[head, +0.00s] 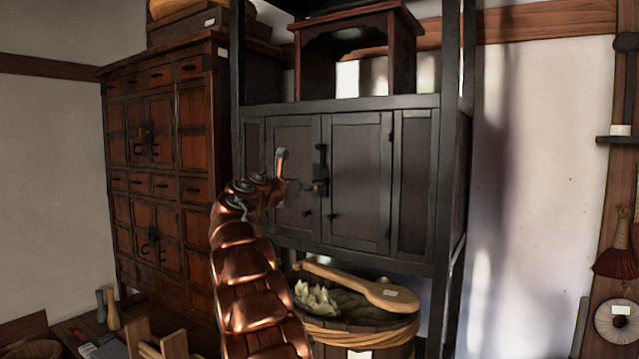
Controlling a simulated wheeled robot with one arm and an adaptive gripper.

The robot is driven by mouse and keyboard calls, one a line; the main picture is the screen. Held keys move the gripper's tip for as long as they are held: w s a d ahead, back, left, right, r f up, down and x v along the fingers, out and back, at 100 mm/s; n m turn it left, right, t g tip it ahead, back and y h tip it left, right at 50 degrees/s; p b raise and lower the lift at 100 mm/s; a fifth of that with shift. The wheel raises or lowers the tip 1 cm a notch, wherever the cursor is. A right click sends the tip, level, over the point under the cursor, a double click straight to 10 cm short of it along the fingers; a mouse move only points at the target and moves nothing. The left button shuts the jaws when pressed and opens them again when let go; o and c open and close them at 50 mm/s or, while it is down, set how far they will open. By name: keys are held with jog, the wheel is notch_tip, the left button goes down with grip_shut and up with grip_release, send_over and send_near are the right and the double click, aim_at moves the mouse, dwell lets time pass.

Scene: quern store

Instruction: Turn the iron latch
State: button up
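The iron latch (322,170) is a dark upright bar with a bracket, where the two doors of a black cabinet (358,185) meet. The bar looks upright. My copper-coloured arm rises from the bottom of the head view, and my gripper (298,172) is at its end, just left of the latch. One finger points up and the other reaches right towards the latch, so the fingers look spread with nothing between them. I cannot tell whether the right finger touches the latch. The arm's end hides part of the left door.
A brown wooden chest (150,185) stands left of the cabinet. Below the doors is a wooden tub (360,335) with a wooden paddle (365,287) across it. A small open wooden shelf box (355,50) sits on top. Brushes hang on the right post.

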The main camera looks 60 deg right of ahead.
jog(key=shift+w+d+r+p, duration=0.1)
jog(key=shift+d+p, duration=0.85)
jog(key=shift+d, duration=0.95)
jog(key=shift+w+d+p, duration=0.1)
jog(key=shift+d+p, duration=0.8)
jog(key=shift+d, duration=1)
jog(key=c, duration=1.2)
